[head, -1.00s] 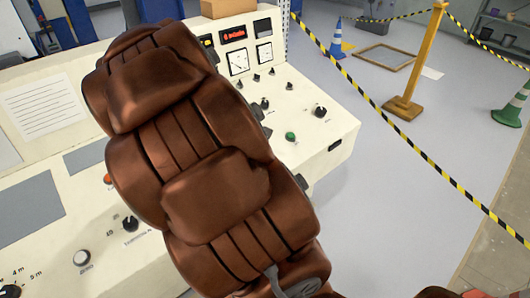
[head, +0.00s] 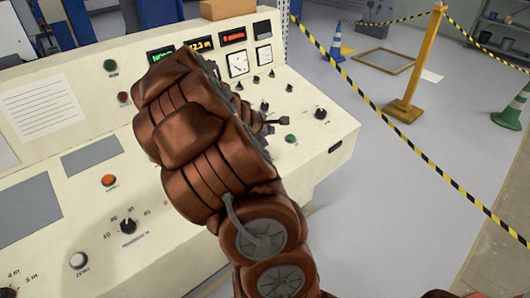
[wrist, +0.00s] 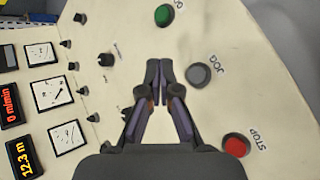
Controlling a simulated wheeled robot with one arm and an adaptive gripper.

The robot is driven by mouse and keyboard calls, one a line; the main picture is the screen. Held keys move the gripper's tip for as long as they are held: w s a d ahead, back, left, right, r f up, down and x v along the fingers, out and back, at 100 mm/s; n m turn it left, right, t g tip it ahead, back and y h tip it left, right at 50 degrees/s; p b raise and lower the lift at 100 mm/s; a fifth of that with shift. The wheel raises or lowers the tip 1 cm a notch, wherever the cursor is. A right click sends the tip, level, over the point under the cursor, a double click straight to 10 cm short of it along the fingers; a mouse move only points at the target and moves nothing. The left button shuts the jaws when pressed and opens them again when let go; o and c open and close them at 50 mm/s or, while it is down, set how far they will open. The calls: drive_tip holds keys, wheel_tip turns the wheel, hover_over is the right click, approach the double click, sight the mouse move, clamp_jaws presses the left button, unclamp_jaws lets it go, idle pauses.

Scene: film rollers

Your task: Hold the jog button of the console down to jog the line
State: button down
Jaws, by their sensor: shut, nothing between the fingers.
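The console (head: 320,150) is a cream sloped desk with buttons and knobs. The grey jog button (wrist: 199,75), labelled JOG, shows in the wrist view just right of my fingertips, between a green button (wrist: 164,15) and the red STOP button (wrist: 236,146). My gripper (wrist: 159,66) is shut and empty, its fingertips together over the panel and beside the jog button in the picture. Whether they touch the panel I cannot tell. In the head view my gripper (head: 284,121) shows past my arm, near the green button (head: 291,139). The jog button is not visible there.
The displays read 12.3 m (wrist: 23,158) and 0 m/min (wrist: 11,105). Dials and small knobs line the panel. An orange button (head: 109,180) and a ZERO button (head: 79,260) sit at left. Barrier tape on a yellow post (head: 421,65) borders open floor at right.

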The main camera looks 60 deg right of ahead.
drive_tip(key=shift+w+d+f+b, duration=0.1)
drive_tip(key=shift+w+f+b, duration=0.25)
drive_tip(key=shift+f+b, duration=0.9)
drive_tip(key=shift+w+d+f+b, duration=0.1)
drive_tip(key=shift+w+f+b, duration=0.2)
drive_tip(key=shift+f+b, duration=0.9)
drive_tip(key=shift+w+d+f+b, duration=0.1)
drive_tip(key=shift+w+f+b, duration=0.4)
drive_tip(key=shift+f, duration=1.3)
drive_tip(key=shift+s+f+b, duration=0.15)
drive_tip(key=shift+b, duration=0.15)
drive_tip(key=shift+f, duration=0.3)
drive_tip(key=shift+w+f+b, duration=0.2)
drive_tip(key=shift+f+b, duration=0.25)
drive_tip(key=shift+b, duration=0.15)
drive_tip(key=shift+r, duration=0.1)
drive_tip(key=shift+s+r+p, duration=0.2)
drive_tip(key=shift+r+p, duration=0.35)
drive_tip(key=shift+r, duration=0.25)
drive_tip(key=shift+s+a+r+p, duration=0.1)
drive_tip(key=shift+s+r+p, duration=0.1)
drive_tip(key=shift+r+p, duration=0.5)
drive_tip(key=shift+s+a+r+p, duration=0.15)
drive_tip(key=shift+r+p, duration=0.25)
drive_tip(key=shift+r, duration=0.55)
drive_tip(key=shift+s+d+r+p, duration=0.1)
drive_tip(key=shift+s+r+p, duration=0.1)
drive_tip(key=shift+r+p, duration=0.5)
drive_tip(key=shift+r, duration=0.1)
